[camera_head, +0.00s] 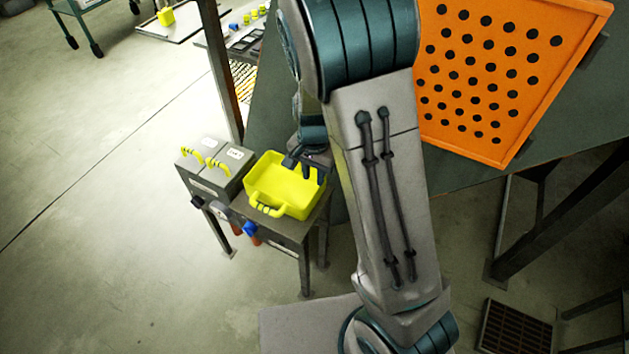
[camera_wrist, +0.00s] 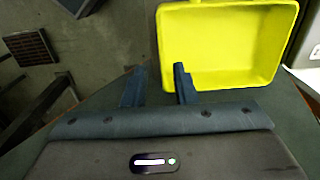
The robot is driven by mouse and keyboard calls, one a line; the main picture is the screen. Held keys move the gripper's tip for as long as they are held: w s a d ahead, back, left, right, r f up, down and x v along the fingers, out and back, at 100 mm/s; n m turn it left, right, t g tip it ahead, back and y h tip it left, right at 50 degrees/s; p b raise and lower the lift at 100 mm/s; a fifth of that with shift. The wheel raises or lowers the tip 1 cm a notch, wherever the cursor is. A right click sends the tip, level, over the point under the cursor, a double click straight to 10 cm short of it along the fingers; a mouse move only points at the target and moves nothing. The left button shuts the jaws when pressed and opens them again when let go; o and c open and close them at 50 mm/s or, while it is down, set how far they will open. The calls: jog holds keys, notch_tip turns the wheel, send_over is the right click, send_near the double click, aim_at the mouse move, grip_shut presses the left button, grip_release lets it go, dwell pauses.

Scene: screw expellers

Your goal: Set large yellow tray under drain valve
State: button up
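The large yellow tray (camera_head: 285,183) sits upright on a small dark stand (camera_head: 283,237), with a looped handle on its near side. It also shows in the wrist view (camera_wrist: 230,45), empty. My gripper (camera_head: 308,168) is at the tray's right far side, partly hidden by my arm. In the wrist view the fingers of my gripper (camera_wrist: 158,70) are apart, with nothing clamped between them. One finger overlaps the tray's lower left corner and the other is outside it. I cannot tell whether they touch the tray. I cannot clearly identify the drain valve.
Grey boxes (camera_head: 216,163) with yellow handles stand left of the tray. Blue and red-handled items (camera_head: 249,229) hang at the stand's front. A perforated orange panel (camera_head: 490,75) lies on a dark surface at the right. A floor grate (camera_head: 515,329) is lower right. The left floor is clear.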

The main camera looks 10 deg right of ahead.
jog(key=shift+r, duration=0.45)
jog(key=s+d+r+n+y, duration=0.1)
jog(key=s+d+r+n, duration=0.1)
jog(key=s+r, duration=0.4)
notch_tip(320, 180, up, 4)
jog(key=shift+s+f+n+t, duration=0.15)
jog(key=shift+s+n+t, duration=0.2)
jog(key=shift+n, duration=0.35)
jog(key=shift+o, duration=0.3)
jog(key=s+d+r+n+t, duration=0.1)
jog(key=s+d+r+n, duration=0.2)
jog(key=s+r, duration=0.3)
jog(key=s+n, duration=0.1)
jog(key=s, duration=0.2)
jog(key=shift+s+d+r+h, duration=0.2)
jog(key=shift+r+h, duration=0.05)
jog(key=shift+h, duration=0.15)
jog(key=shift+o, duration=1.1)
jog(key=shift+s+d, duration=0.1)
jog(key=shift+s, duration=0.15)
